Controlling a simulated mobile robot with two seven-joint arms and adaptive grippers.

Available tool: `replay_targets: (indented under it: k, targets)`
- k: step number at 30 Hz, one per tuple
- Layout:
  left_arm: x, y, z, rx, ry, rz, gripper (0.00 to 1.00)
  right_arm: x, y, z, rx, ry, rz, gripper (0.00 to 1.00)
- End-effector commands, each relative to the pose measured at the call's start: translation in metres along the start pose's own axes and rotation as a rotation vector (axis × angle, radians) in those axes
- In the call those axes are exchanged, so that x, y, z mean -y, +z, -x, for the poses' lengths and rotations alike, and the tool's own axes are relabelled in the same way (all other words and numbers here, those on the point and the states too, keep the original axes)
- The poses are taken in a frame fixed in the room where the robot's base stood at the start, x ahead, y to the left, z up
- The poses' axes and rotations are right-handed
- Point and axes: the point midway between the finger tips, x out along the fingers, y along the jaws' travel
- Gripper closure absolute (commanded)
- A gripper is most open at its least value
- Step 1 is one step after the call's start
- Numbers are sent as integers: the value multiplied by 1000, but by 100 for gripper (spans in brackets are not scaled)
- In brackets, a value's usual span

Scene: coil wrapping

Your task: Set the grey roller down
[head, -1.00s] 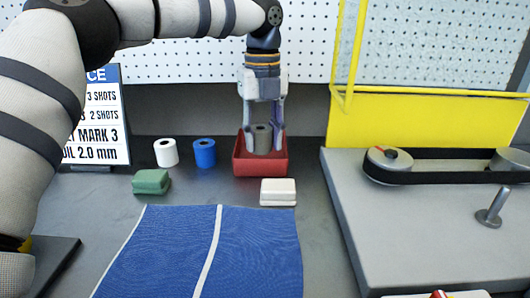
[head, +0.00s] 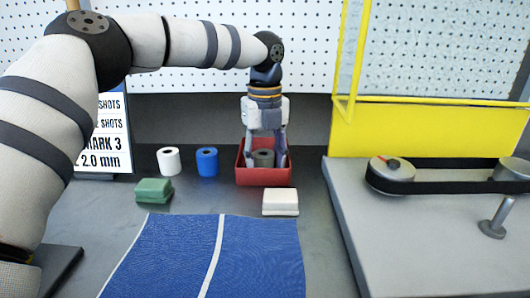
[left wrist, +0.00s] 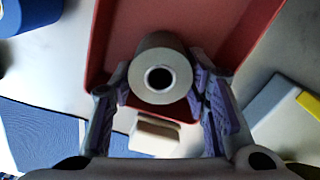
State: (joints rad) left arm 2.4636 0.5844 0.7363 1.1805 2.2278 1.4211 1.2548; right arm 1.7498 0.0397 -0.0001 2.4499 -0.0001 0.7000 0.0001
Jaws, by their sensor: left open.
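The grey roller (head: 263,158) stands upright inside the red tray (head: 265,177), near its middle. My left gripper (head: 265,160) reaches down into the tray from above, with one finger on each side of the roller. In the left wrist view the roller (left wrist: 160,72) shows its round end and dark centre hole, between the fingers of my left gripper (left wrist: 163,85). The fingers are open, with a small gap beside the roller. The red tray (left wrist: 225,30) shows around it. My right gripper is not in view.
A white roll (head: 169,161) and a blue roll (head: 206,162) stand left of the tray. A green block (head: 153,190) and a white block (head: 280,202) lie in front, near the blue mat (head: 260,250). A grey machine with a belt (head: 440,180) stands right.

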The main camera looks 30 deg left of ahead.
Motion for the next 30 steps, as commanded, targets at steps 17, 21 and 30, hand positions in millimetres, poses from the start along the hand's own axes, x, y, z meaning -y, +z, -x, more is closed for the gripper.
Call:
replay_targets:
  k: [17,21,30]
  targets:
    - [1,0,111,0,0,2,58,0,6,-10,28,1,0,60]
    - [0,0,120,-1,0,-1,58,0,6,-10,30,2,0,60]
    - [0,0,122,0,0,-1,58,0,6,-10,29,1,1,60]
